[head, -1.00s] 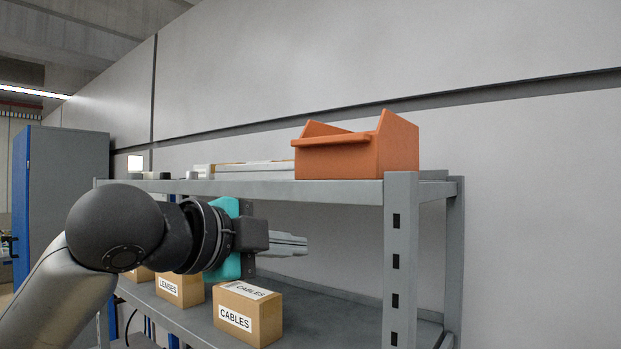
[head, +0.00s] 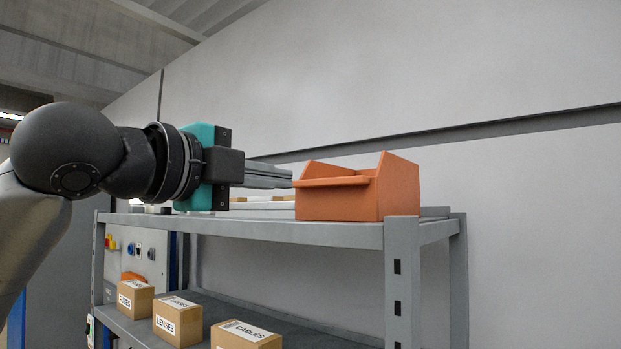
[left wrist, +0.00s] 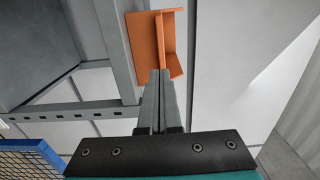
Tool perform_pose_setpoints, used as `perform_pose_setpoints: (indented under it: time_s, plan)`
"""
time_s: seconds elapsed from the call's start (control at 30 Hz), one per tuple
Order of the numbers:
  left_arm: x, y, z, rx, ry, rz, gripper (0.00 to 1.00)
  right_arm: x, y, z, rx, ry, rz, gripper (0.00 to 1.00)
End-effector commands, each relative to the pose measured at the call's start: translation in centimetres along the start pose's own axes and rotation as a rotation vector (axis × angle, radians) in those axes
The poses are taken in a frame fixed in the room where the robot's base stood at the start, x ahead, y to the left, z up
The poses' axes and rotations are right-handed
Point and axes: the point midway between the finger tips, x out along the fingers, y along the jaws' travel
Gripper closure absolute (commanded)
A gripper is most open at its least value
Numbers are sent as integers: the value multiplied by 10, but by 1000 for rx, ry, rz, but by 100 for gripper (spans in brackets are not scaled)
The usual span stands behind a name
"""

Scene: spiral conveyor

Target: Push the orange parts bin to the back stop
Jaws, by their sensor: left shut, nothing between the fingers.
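The orange parts bin (head: 342,205) stands upright on the top shelf (head: 270,229) of the grey rack, near its right end. In the left wrist view the bin (left wrist: 145,45) lies just past my fingertips. My left gripper (head: 289,178) is shut and empty, above the shelf at the bin's left side, level with its upper part. In the left wrist view its fingers (left wrist: 158,78) are together and overlap the bin's edge. I cannot tell whether they touch it. My right gripper is not in view.
A grey rack post (head: 402,280) rises at the front right, close to the bin. Pale flat items (head: 262,204) lie on the top shelf left of the bin. Labelled boxes (head: 178,320) stand on the lower shelf. A grey wall (head: 480,80) is behind.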

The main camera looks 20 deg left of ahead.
Motion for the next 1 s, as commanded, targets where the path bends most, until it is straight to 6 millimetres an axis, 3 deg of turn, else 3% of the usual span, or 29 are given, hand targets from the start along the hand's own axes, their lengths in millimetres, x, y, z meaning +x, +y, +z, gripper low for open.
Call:
perform_pose_setpoints:
  time_s: [0.2, 0.4, 1.0]
  plan:
    - [45, -1, -1, -1, 2, 3, 100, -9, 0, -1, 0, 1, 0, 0]
    - [69, 0, 0, -2, 0, 1, 100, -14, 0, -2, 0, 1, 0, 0]
    - [83, -2, 0, -2, 0, 2, 100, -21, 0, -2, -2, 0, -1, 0]
